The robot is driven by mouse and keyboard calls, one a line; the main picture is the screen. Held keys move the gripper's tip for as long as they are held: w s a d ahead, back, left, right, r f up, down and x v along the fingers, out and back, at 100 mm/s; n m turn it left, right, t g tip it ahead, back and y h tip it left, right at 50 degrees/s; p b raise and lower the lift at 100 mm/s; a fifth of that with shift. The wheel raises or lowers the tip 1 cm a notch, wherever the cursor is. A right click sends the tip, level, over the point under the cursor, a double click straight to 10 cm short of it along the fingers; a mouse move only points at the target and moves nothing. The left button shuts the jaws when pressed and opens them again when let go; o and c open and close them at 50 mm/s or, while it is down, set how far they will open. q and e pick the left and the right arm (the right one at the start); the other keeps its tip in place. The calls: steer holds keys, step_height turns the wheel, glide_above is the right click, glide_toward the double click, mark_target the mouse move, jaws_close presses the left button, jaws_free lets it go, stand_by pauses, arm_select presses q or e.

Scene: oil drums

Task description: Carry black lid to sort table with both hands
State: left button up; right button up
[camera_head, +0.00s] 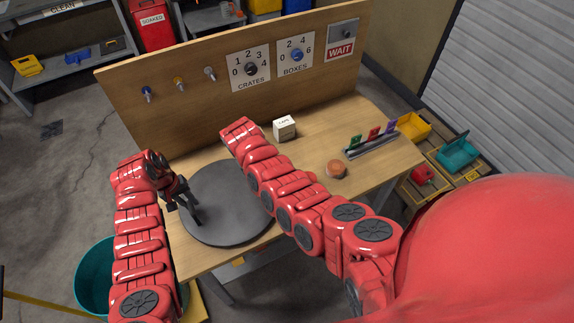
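The black lid (228,228) is a large, flat, dark grey disc lying on the wooden table (305,150), near its left end. My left gripper (184,208) is at the left rim of the lid, pointing down. One dark finger shows over the lid and another part shows by its outer edge. I cannot tell whether it is open or shut on the rim. My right arm reaches across the right side of the lid and hides part of it. The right gripper itself is hidden behind that arm.
A white box (284,128), an orange-brown round object (337,169) and a rack with coloured tags (372,142) stand on the table. A wooden back panel (180,110) with dials rises behind. A teal bin (93,277) stands on the floor at lower left.

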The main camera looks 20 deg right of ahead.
arm_select(q)
steer(key=o, duration=0.4)
steer(key=shift+s+a+r, duration=0.1)
steer(key=shift+r, duration=0.05)
arm_select(e)
steer(key=o, duration=0.4)
steer(key=shift+s+r, duration=0.1)
steer(key=shift+r, duration=0.1)
arm_select(q)
steer(key=shift+o, duration=0.2)
arm_select(e)
steer(key=shift+o, duration=0.2)
arm_select(q)
steer(key=shift+r, duration=0.3)
arm_select(e)
steer(key=shift+f, duration=0.1)
arm_select(q)
step_height(320, 180, up, 11)
steer(key=a, duration=0.2)
steer(key=shift+a, duration=0.15)
arm_select(e)
step_height(320, 180, up, 12)
steer(key=a, duration=0.2)
steer(key=shift+a, duration=0.2)
arm_select(q)
steer(key=shift+s+r, duration=0.1)
arm_select(e)
steer(key=shift+f, duration=0.1)
